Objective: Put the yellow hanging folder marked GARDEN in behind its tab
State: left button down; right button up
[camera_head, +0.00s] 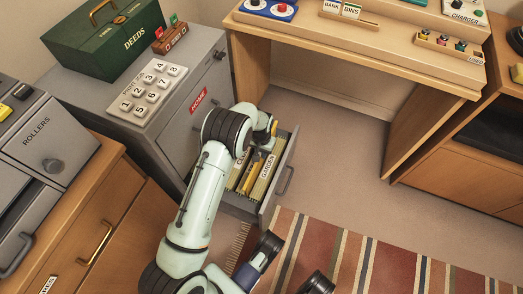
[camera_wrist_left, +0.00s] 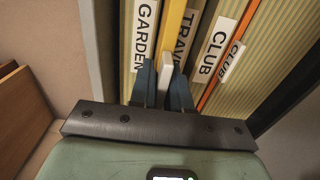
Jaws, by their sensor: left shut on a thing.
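The yellow hanging folder (camera_wrist_left: 173,28) is held in my left gripper (camera_wrist_left: 166,66). A pale piece between the fingers seems to be its tab, seen edge-on. The folder stands among the files, between the GARDEN tab (camera_wrist_left: 145,32) on its left and the TRAVEL tab (camera_wrist_left: 187,32) on its right in the wrist view. In the head view my left gripper (camera_head: 255,150) reaches down over the open drawer (camera_head: 266,209), partly hidden by its wrist; the GARDEN tab (camera_head: 267,167) shows beside it. How deep the folder sits is hidden.
A CLUB tab (camera_wrist_left: 211,50) and an orange folder (camera_wrist_left: 220,56) labelled CLUB stand to the right in the wrist view. The grey cabinet (camera_head: 176,128) is left of the drawer, a desk (camera_head: 345,50) behind. Open floor and a striped rug (camera_head: 345,262) lie right.

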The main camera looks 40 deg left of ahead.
pick_arm(q)
notch_tip(320, 180, down, 7)
jog(key=shift+f, duration=0.15)
jog(key=c, duration=1)
grip_release()
notch_tip(320, 180, up, 14)
jog(key=p, duration=0.4)
jog(key=shift+f, duration=0.25)
pick_arm(e)
jog(key=w+a+r+t, duration=0.1)
jog(key=w+r+t, duration=0.2)
jog(key=w, duration=0.5)
jog(key=shift+r+n, duration=0.3)
jog(key=shift+r, duration=0.55)
jog(key=shift+s, duration=0.1)
